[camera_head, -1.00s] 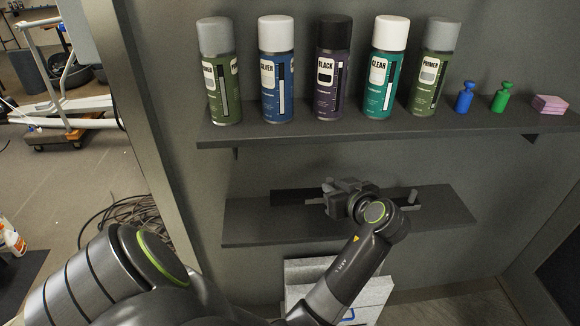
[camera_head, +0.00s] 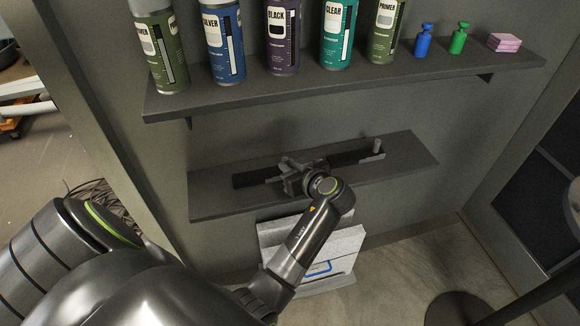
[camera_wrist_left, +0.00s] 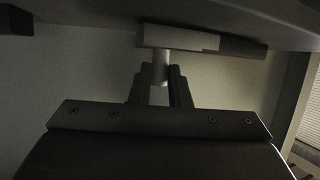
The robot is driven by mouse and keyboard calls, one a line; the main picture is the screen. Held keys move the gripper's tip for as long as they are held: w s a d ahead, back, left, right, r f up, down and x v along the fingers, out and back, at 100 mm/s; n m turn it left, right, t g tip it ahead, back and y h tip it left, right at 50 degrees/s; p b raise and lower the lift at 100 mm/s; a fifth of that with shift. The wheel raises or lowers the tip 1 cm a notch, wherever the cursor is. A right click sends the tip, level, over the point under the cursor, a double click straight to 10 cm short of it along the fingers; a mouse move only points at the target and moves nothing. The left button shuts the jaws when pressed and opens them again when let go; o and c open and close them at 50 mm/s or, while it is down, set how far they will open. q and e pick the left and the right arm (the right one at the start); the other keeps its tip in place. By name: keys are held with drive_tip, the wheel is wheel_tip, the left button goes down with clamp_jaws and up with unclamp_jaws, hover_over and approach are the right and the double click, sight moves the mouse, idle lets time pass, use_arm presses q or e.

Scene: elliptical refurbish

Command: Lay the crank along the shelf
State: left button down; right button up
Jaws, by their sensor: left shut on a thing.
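The gripper hides the bar's middle. I cannot tell whether the crank touches the shelf.
The upper shelf (camera_head: 300,90) holds several spray cans, a blue bottle (camera_head: 423,40), a green bottle (camera_head: 460,38) and pink blocks (camera_head: 504,42). White boxes (camera_head: 345,245) stand below the lower shelf. The lower shelf's front left and right end look clear.

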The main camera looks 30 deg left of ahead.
use_arm(q)
drive_tip(key=shift+f, duration=0.1)
use_arm(e)
drive_tip(key=shift+w+a+f, duration=0.15)
drive_tip(key=shift+w+a, duration=0.3)
drive_tip(key=shift+a, duration=0.05)
use_arm(q)
drive_tip(key=c, duration=1.7)
unclamp_jaws()
drive_tip(key=o, duration=0.3)
drive_tip(key=shift+o, duration=0.2)
use_arm(e)
drive_tip(key=shift+d, duration=0.35)
drive_tip(key=shift+s+d, duration=0.1)
drive_tip(key=shift+s, duration=0.15)
